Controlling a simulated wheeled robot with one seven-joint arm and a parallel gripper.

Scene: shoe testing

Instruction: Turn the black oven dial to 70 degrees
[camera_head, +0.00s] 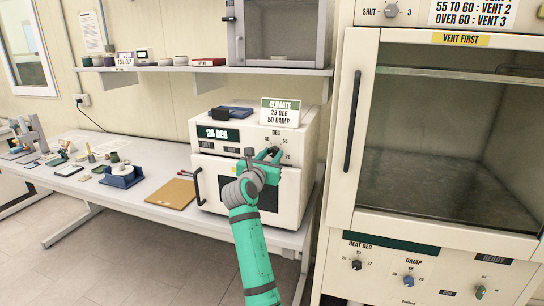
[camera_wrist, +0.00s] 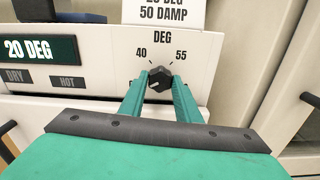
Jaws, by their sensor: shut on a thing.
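The black oven dial (camera_wrist: 160,78) sits on the cream front panel of a small benchtop oven (camera_head: 250,190). In the wrist view, "40" is printed to its upper left, "55" to its upper right and "DEG" above. A small pale mark on the dial appears at its lower left. My gripper (camera_head: 268,157) has its two green fingers on either side of the dial, shut on it. In the head view the fingers mostly hide the dial, and a "70" shows just right of them. The oven's display (camera_wrist: 40,50) reads "20 DEG".
A card (camera_head: 280,112) on top reads "CLIMATE 23 DEG 50 DAMP". "DRY" and "HOT" labels sit below the display. A brown board (camera_head: 171,193) lies on the bench to the left. A tall glass-doored cabinet (camera_head: 445,150) stands close on the right, with its own dials.

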